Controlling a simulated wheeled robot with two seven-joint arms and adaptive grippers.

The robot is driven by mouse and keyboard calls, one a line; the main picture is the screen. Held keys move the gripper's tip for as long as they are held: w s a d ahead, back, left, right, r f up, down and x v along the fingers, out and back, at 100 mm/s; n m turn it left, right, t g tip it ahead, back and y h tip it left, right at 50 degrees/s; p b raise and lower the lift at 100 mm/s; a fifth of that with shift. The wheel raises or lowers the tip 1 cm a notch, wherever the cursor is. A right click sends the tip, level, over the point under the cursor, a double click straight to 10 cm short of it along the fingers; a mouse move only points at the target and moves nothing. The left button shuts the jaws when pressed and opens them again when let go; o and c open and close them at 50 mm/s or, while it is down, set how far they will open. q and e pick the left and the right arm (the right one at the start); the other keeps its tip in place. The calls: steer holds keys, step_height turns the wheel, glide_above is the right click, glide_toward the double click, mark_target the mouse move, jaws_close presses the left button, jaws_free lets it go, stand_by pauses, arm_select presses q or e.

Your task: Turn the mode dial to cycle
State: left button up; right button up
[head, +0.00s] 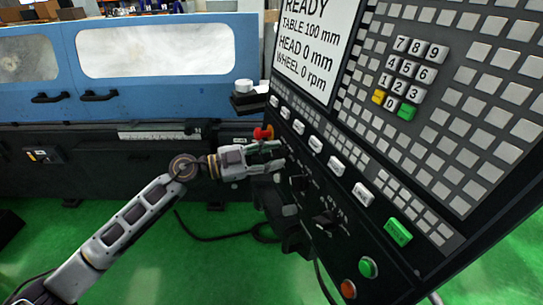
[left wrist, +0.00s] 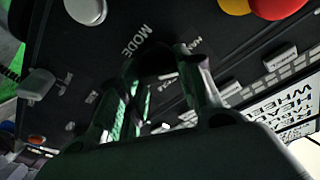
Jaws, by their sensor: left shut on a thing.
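The mode dial (left wrist: 156,62) shows in the left wrist view as a dark knob beside the printed word MODE. It is partly covered by my fingers, and its pointer direction cannot be made out. My left gripper (left wrist: 160,82) is shut on this dial, with a finger on each side. In the head view my left gripper (head: 277,158) reaches from the left to the lower left edge of the control panel (head: 345,150) and hides the dial there. My right gripper is in neither view.
Two more dark dials (head: 298,183) (head: 327,220) sit lower on the panel. A red emergency button (head: 264,132) is close above my left gripper. White buttons (head: 315,144) line the panel. The screen (head: 315,45) reads READY. The blue grinder (head: 180,100) stands behind.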

arm_select(q)
steer(key=shift+m, duration=0.4)
steer(key=shift+m+g+p, duration=0.45)
steer(key=shift+m+g, duration=0.05)
steer(key=shift+m, duration=1.3)
steer(key=m+y, duration=0.1)
steer(key=m, duration=0.3)
steer(key=shift+s+f+g, duration=0.1)
steer(key=shift+g, duration=0.3)
steer(key=m, duration=0.5)
steer(key=shift+f+y, duration=0.15)
steer(key=shift+y, duration=0.25)
steer(key=shift+f+m+y+b, duration=0.1)
steer(key=shift+m+y+b, duration=0.4)
steer(key=shift+m, duration=1.1)
